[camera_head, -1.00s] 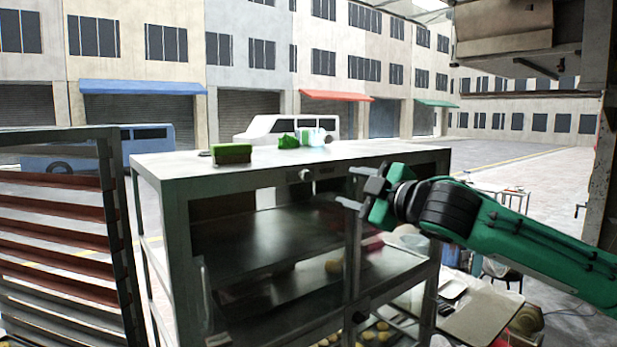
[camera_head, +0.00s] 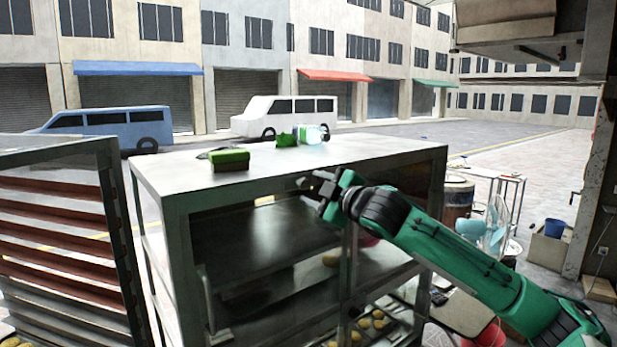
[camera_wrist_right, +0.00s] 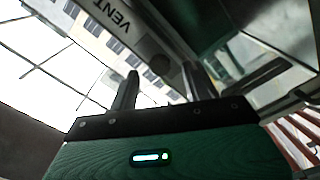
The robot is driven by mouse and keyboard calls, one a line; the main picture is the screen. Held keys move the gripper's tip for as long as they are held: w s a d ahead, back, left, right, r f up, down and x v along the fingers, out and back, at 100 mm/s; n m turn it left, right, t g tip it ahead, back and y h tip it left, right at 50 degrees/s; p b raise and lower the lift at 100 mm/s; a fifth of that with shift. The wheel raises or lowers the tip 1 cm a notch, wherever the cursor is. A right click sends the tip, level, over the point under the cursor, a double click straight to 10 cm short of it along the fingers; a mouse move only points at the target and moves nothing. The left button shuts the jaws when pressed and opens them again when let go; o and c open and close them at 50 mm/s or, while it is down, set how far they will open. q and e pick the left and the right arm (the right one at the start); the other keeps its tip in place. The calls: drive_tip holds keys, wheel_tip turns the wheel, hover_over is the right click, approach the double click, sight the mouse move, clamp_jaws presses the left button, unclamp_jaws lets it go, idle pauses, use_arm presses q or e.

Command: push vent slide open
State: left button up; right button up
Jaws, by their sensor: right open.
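The metal cabinet-like oven (camera_head: 400,158) stands in the middle of the head view. A small dark knob (camera_head: 302,183) sits on its front top rail. In the right wrist view a pale strip (camera_wrist_right: 135,35) carries the word VENT. A dark rounded piece (camera_wrist_right: 161,62) shows near the strip, beyond and between my fingers; I cannot tell whether it is the vent slide's knob. My right gripper (camera_head: 320,193) is open, just right of the knob in the head view. Its two fingers (camera_wrist_right: 160,88) also show in the wrist view with nothing clearly held between them. My left gripper is out of view.
A green brush (camera_head: 229,160) and other small green items (camera_head: 287,139) lie on the oven top. A slatted rack (camera_head: 60,225) stands at the left. Trays of yellowish food show low inside the oven. A fan (camera_head: 492,228) and clutter stand at the right.

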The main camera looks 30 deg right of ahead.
sight(306, 185)
drive_tip(key=shift+w+a+p, duration=0.15)
drive_tip(key=shift+w+p, duration=0.35)
drive_tip(key=shift+w, duration=1)
clamp_jaws()
